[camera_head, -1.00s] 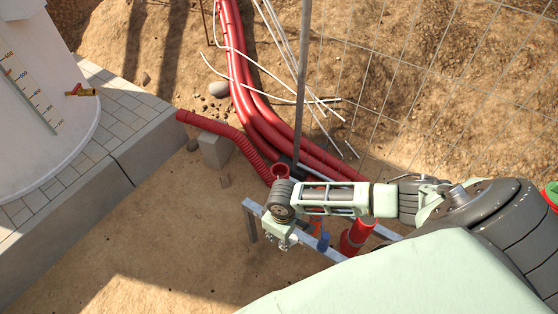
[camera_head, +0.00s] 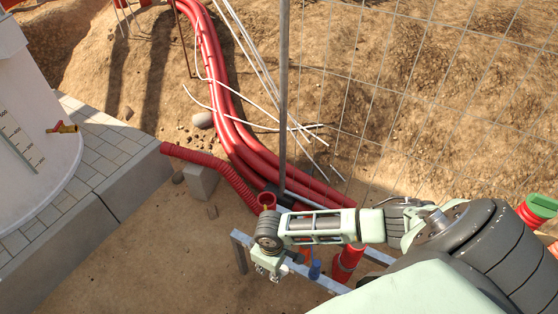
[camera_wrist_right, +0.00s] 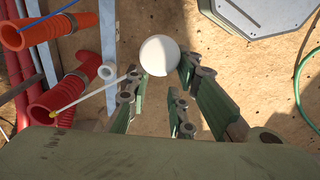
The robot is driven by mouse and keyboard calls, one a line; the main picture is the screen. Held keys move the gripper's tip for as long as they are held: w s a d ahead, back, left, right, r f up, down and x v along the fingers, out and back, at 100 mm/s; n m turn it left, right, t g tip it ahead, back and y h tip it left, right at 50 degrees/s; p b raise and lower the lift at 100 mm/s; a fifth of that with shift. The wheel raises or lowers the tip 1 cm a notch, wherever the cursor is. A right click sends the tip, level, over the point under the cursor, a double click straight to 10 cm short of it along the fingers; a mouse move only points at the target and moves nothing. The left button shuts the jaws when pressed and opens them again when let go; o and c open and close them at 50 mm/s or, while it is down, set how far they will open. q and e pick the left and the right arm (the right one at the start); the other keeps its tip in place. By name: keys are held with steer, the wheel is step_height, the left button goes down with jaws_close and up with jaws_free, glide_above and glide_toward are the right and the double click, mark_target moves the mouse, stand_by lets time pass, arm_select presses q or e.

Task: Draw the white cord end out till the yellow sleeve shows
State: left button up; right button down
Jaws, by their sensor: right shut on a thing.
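My right gripper (camera_head: 268,272) hangs over the metal frame at the lower middle of the head view. A thin white cord (camera_wrist_right: 88,96) runs from beside the fingers down-left to the mouth of an orange-red corrugated pipe (camera_wrist_right: 68,98). A small yellow part (camera_wrist_right: 53,114) shows on the cord at that mouth. The fingers partly hide where cord and ball meet. My left gripper is not in view.
Another orange-red pipe (camera_wrist_right: 45,32) holds a blue cord. A metal frame (camera_head: 325,284) stands below my right arm, and an upright grey pole (camera_head: 283,100) behind it. Red conduits (camera_head: 225,95) run up the slope. A white tank (camera_head: 40,100) stands on paving at left.

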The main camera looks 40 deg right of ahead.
steer(key=shift+s, duration=0.1)
steer(key=w+d+f+b, duration=0.1)
steer(key=w+d+b, duration=0.3)
steer(key=w, duration=0.3)
steer(key=w+d+f+b, duration=0.1)
steer(key=w+d+b, duration=0.4)
steer(key=w, duration=0.2)
steer(key=shift+w+f+b, duration=0.15)
steer(key=shift+f+b, duration=0.25)
